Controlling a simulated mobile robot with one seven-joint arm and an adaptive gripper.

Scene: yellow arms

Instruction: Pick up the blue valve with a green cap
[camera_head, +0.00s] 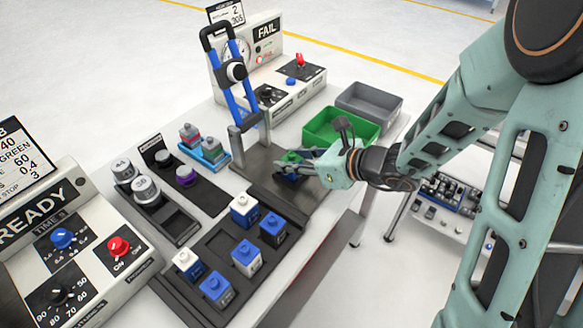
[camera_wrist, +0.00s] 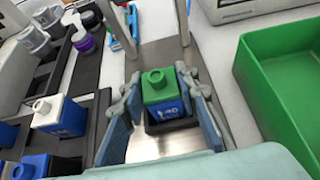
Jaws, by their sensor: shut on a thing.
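The blue valve with a green cap (camera_wrist: 166,108) stands upright in a dark square seat on the metal plate of the press. In the head view, its green top (camera_head: 292,156) shows partly behind my fingers. My gripper (camera_head: 289,166) reaches in from the right. In the wrist view, my gripper (camera_wrist: 163,108) has one finger on each side of the valve and is shut on it. The valve's lower part is partly hidden by the seat.
The blue-framed press (camera_head: 236,85) rises just behind the valve. A green bin (camera_head: 342,139) and a grey bin (camera_head: 369,104) stand to its right. A black tray (camera_head: 212,245) with several blue and white valves lies at the front left. A FAIL tester (camera_head: 265,60) stands behind.

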